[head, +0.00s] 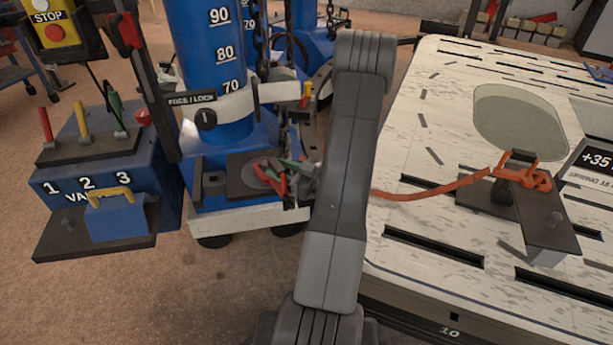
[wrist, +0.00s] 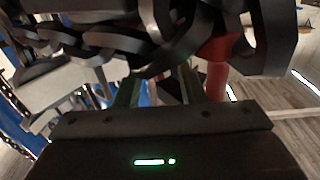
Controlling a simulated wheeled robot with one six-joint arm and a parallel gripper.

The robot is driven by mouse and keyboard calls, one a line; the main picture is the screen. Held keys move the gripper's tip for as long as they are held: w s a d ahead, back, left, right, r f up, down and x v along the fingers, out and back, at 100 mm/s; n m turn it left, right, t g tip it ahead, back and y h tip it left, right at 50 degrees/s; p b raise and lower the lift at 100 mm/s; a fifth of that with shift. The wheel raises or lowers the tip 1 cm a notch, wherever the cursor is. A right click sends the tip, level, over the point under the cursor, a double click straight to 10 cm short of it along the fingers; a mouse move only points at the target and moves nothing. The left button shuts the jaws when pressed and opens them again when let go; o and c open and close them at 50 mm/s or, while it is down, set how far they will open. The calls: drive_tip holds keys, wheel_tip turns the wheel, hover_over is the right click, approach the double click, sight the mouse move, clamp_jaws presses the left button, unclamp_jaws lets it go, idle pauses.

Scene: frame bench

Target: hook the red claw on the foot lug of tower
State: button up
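The tower (head: 222,75) is a blue column marked 70, 80 and 90 on a blue and white base. A dark foot plate (head: 222,185) at its front has a small upright piece on its left. A red part, likely the claw (head: 281,184), is low beside this plate, close to my gripper (head: 289,169). In the wrist view my green fingers (wrist: 162,90) stand apart, with a red part (wrist: 216,75) just right of them. Large dark chain links (wrist: 150,35) cross in front of the fingertips, so the grip and any contact with the lug are hidden.
A blue valve box (head: 100,175) with three levers stands left of the tower. A pale slotted bench (head: 420,165) fills the right, bearing an orange strap (head: 430,190) and clamp (head: 525,178). My arm hides the gap between bench and tower. A chain (head: 262,45) hangs by the column.

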drive_tip(key=p+v, duration=0.1)
drive_tip(key=v, duration=0.7)
drive_tip(key=shift+d, duration=0.25)
drive_tip(key=shift+a, duration=0.1)
drive_tip(key=shift+x, duration=1.9)
drive_tip(key=shift+r, duration=0.1)
